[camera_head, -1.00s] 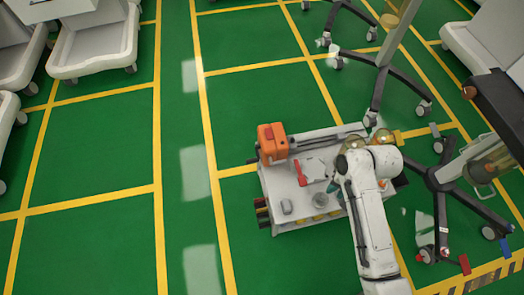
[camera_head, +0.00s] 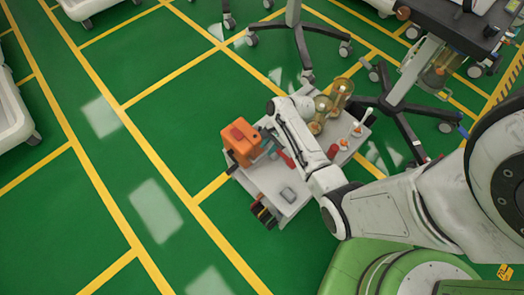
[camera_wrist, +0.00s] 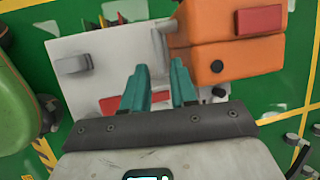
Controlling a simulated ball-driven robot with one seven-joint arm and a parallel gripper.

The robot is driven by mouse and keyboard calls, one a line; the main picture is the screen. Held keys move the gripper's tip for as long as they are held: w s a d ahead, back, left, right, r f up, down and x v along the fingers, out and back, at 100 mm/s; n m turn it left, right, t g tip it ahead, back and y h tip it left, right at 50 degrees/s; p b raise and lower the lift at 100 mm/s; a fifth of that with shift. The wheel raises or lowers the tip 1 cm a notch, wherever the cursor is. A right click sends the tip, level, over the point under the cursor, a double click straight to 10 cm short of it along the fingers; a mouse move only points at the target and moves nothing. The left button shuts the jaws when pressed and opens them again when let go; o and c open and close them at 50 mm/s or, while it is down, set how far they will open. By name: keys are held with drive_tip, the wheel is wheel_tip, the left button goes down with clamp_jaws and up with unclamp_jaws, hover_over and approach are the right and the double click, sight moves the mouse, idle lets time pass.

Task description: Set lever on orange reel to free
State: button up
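The orange reel (camera_head: 240,142) is a boxy orange unit on the left end of a low white cart, with a red piece (camera_head: 238,133) on top. In the wrist view the orange reel (camera_wrist: 222,62) fills the upper right, and its red piece (camera_wrist: 258,20) faces the camera. My gripper (camera_head: 268,148) is close to the reel's right side. In the wrist view its teal fingers (camera_wrist: 160,78) are apart with a gap between them. A pale upright piece (camera_wrist: 158,46) stands beyond the gap, at the reel's left edge. I cannot tell whether a finger touches the reel.
The white cart top (camera_head: 265,182) also bears a separate red handle (camera_head: 285,160), a grey knob (camera_head: 288,194) and amber jars (camera_head: 340,95). Wheeled stand legs (camera_head: 400,120) stand behind and right. Green floor (camera_head: 110,180) is open to the left.

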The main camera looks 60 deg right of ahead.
sight(262, 156)
drive_tip(key=b+x, duration=0.1)
drive_tip(key=x, duration=0.4)
drive_tip(key=shift+s, duration=0.1)
drive_tip(key=shift+c, duration=0.3)
clamp_jaws()
